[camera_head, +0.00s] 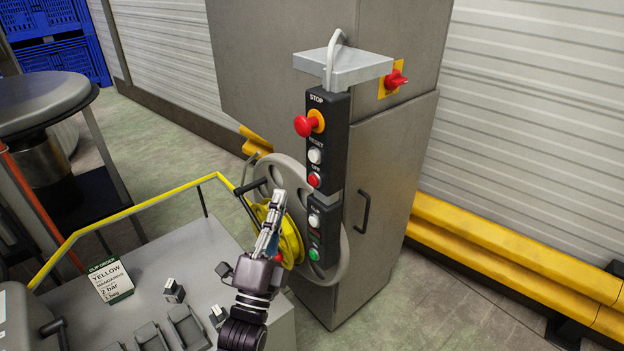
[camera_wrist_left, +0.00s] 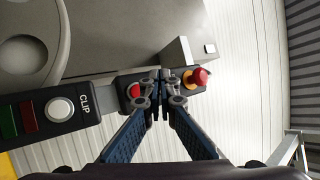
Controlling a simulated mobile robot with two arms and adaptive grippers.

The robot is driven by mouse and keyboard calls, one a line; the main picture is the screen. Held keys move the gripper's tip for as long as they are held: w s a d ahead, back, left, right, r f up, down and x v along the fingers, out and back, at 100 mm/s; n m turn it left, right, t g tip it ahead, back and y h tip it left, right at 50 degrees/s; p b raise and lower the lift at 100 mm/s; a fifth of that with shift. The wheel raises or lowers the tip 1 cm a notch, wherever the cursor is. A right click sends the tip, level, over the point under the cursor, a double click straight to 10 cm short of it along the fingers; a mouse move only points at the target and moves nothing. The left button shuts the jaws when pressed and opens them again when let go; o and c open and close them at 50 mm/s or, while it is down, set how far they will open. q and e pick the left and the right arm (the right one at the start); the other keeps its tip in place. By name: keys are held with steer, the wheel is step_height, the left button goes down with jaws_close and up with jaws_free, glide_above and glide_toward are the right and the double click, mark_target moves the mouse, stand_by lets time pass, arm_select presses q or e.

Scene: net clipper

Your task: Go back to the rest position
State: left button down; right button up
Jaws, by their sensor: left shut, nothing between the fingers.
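My left gripper (camera_head: 277,200) reaches up from the bottom of the head view, above the grey bench (camera_head: 205,255). Its fingers are shut and empty. In that view they overlap the yellow reel and grey handwheel beside the control panel; whether they touch anything there cannot be told. In the left wrist view the closed fingertips (camera_wrist_left: 160,85) lie between a red button and a red mushroom knob (camera_wrist_left: 200,77), with a white button marked CLIP (camera_wrist_left: 60,110) to the left. My right gripper is in neither view.
A tall grey cabinet (camera_head: 385,190) carries a black panel (camera_head: 325,150) with a red stop knob (camera_head: 304,126). A handwheel (camera_head: 340,265) stands beside it. A yellow rail (camera_head: 145,205) edges the bench, which holds an order card (camera_head: 110,280). Yellow barriers (camera_head: 510,260) line the right wall.

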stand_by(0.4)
arm_select(q)
step_height(320, 180, down, 24)
steer(key=n+g+b, duration=0.2)
steer(key=n+g, duration=0.2)
steer(key=g, duration=0.2)
steer(key=s+a+f+n+g+y+b, duration=0.1)
steer(key=s+f+n+g, duration=0.3)
steer(key=f, duration=0.8)
steer(key=s+a+f+g+y, duration=0.1)
steer(key=s+f, duration=0.4)
steer(key=f, duration=0.8)
steer(key=s+a+f+n+g+y+b, duration=0.1)
steer(key=s+a+f+n+g, duration=0.15)
steer(key=s+f, duration=0.65)
steer(key=s+a+f+n+g+b, duration=0.1)
steer(key=s+a+f+n+g, duration=0.2)
steer(key=s+f, duration=0.55)
steer(key=s+a+f+n+g, duration=0.1)
steer(key=s+a+f+g, duration=0.1)
steer(key=s, duration=0.6)
steer(key=s+a+f+n+g+y, duration=0.1)
steer(key=s+f, duration=0.3)
steer(key=s, duration=0.4)
steer(key=s+a+f+n+g+b, duration=0.1)
steer(key=s+a+f+g, duration=0.2)
steer(key=s, duration=0.5)
steer(key=shift+f+y, duration=0.3)
steer(key=shift+g, duration=0.25)
